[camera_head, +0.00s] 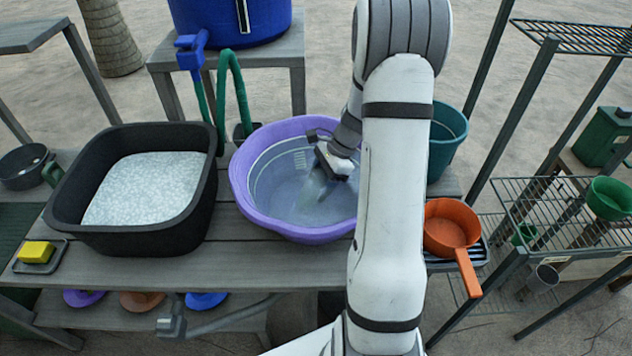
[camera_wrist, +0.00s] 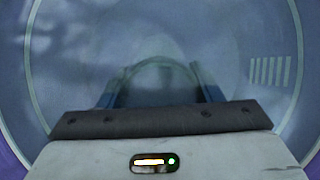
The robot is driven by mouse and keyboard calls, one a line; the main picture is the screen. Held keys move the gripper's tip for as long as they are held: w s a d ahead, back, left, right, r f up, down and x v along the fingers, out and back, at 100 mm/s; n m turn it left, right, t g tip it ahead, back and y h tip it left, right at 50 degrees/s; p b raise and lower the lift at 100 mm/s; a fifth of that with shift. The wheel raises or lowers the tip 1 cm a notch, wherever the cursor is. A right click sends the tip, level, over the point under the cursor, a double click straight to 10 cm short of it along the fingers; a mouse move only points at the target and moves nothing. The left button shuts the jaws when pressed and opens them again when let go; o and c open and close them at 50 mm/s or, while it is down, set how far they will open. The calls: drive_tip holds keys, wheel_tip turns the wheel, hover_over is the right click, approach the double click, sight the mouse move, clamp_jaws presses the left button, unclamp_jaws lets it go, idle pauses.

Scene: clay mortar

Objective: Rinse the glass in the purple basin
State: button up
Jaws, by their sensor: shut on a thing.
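The purple basin (camera_head: 290,233) stands on the grey slatted table and holds water. My gripper (camera_head: 318,180) reaches down into the basin, over its right half. In the wrist view my gripper (camera_wrist: 158,88) has its two blue-grey fingers either side of a clear, round-rimmed glass (camera_wrist: 160,63) and is shut on it. The glass is faint and looks to be in the water; its depth and tilt are hard to tell. In the head view a pale blurred shape lies below the fingers. My arm hides the basin's right edge.
A black tub (camera_head: 140,240) of white granules stands left of the basin. A yellow sponge (camera_head: 36,252) lies at the far left. An orange pan (camera_head: 447,232) is at the right, with a teal bucket (camera_head: 446,150) behind. A blue barrel (camera_head: 228,25) with a green hose stands behind.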

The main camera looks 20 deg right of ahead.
drive_tip(key=shift+s+d, duration=0.15)
drive_tip(key=shift+d, duration=0.4)
drive_tip(key=shift+w+a+p, duration=0.15)
drive_tip(key=shift+a, duration=0.5)
drive_tip(key=shift+w+a+p, duration=0.15)
drive_tip(key=shift+a, duration=0.5)
drive_tip(key=shift+s+d, duration=0.15)
drive_tip(key=shift+d, duration=0.5)
drive_tip(key=shift+r, duration=0.1)
wheel_tip(320, 180, up, 20)
drive_tip(key=p, duration=1.5)
drive_tip(key=shift+f+p, duration=0.2)
drive_tip(key=shift+p, duration=0.2)
